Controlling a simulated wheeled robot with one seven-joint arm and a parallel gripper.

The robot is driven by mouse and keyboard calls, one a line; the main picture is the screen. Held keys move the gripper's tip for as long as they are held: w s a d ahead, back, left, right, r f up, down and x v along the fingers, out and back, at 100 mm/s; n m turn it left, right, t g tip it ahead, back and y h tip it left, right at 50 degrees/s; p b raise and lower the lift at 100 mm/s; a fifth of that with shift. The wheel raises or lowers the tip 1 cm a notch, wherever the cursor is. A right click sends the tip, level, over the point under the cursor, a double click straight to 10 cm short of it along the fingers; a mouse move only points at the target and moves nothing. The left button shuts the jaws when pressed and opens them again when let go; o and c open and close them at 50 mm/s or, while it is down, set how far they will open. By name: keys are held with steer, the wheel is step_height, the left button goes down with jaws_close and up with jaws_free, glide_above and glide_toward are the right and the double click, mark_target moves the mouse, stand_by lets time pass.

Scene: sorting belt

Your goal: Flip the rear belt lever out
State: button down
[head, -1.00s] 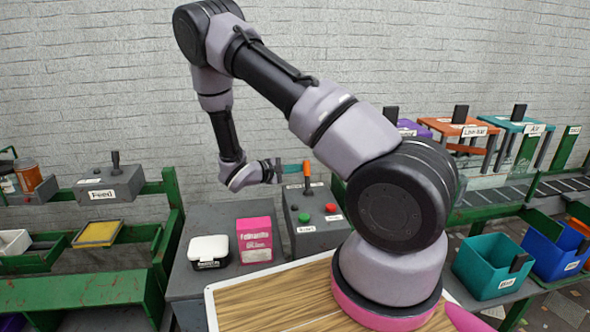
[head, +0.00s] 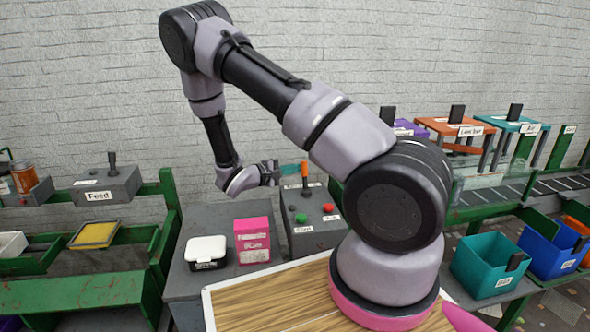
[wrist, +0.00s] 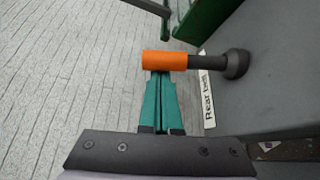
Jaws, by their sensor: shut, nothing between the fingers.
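The rear belt lever has an orange grip (head: 304,174) and stands upright on the grey control box at the centre of the head view. In the wrist view its orange grip (wrist: 165,60) and dark shaft run to a round dark base, beside a "Rear belt" label (wrist: 209,92). My gripper (head: 292,169) comes in from the left, level with the orange grip. In the wrist view my gripper's teal fingers (wrist: 160,80) are together, with nothing between them. Their tips are right at the orange grip; I cannot tell if they touch.
The control box (head: 320,238) also has a green button (head: 301,218) and a red button (head: 328,208). A pink box (head: 253,240) and a white-lidded case (head: 206,252) stand left of it. Another lever box labelled Feed (head: 107,187) is further left.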

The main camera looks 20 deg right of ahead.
steer(key=shift+s+a+r+m+t+h, duration=0.15)
steer(key=shift+s+m+h, duration=0.1)
steer(key=shift+s+m, duration=0.2)
steer(key=shift+s+r+m+t+h, duration=0.1)
steer(key=shift+s+r+m+h, duration=0.1)
steer(key=shift+s+m, duration=0.25)
steer(key=shift+s+a+r+m+t+h, duration=0.15)
steer(key=shift+s+m+h, duration=0.1)
steer(key=shift+s+m, duration=0.2)
steer(key=shift+s+a, duration=0.15)
steer(key=shift+s, duration=1.1)
steer(key=shift+s+a+f, duration=0.2)
steer(key=shift+s, duration=0.55)
steer(key=shift+s+f, duration=0.1)
steer(key=shift+a, duration=0.1)
steer(key=v, duration=1)
steer(key=shift+a, duration=0.25)
